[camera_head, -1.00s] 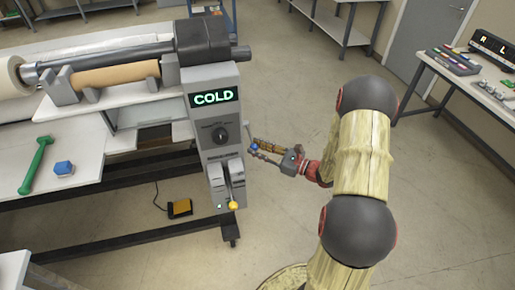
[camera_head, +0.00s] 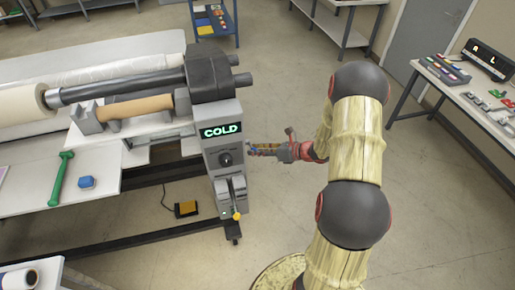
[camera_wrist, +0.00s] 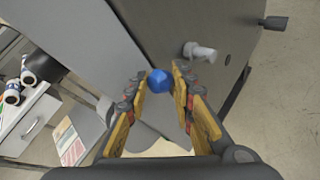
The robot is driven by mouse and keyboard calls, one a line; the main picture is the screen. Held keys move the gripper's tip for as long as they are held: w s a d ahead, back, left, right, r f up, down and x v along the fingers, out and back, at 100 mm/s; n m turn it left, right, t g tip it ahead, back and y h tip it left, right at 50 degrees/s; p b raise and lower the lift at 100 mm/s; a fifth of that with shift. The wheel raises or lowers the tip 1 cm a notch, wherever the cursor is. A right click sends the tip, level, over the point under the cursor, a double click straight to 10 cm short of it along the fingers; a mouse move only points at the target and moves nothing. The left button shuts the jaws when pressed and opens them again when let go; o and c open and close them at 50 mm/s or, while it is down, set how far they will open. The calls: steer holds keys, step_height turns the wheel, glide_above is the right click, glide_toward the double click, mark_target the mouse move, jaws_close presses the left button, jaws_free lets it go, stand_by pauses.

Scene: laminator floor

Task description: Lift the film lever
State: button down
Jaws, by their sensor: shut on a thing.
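A grey laminator end panel (camera_head: 222,180) carries a green-lit COLD display (camera_head: 221,131) and a black dial (camera_head: 226,160). A blue ball knob (camera_wrist: 159,80), seemingly the film lever's end, sits between my fingertips in the wrist view, close to the grey housing. My gripper (camera_wrist: 161,78) is shut on this knob; it also shows in the head view (camera_head: 256,150), at the panel's right side, slightly above dial height. The lever's shaft is mostly hidden. A separate lever with a yellow knob (camera_head: 237,216) is low on the panel front.
A pale metal peg (camera_wrist: 199,52) sticks out of the housing near my fingertips. A yellow pedal (camera_head: 186,208) lies on the floor. A green tool (camera_head: 62,177) and a blue block (camera_head: 86,182) lie on the left table. The floor right of the laminator is open.

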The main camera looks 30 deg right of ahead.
steer(key=r+p, duration=0.1)
steer(key=w+r+g+p, duration=0.1)
steer(key=p, duration=0.1)
steer(key=w+r+m+p, duration=0.1)
steer(key=p, duration=0.1)
steer(key=shift+d+g, duration=0.3)
steer(key=shift+w+d+r+m+g+p, duration=0.15)
steer(key=shift+w+r+m+g+p, duration=0.35)
steer(key=shift+p, duration=0.75)
steer(key=shift+f, duration=0.15)
steer(key=c, duration=1.5)
jaws_free()
steer(key=shift+w, duration=0.1)
steer(key=shift+d, duration=0.1)
steer(key=v, duration=1.2)
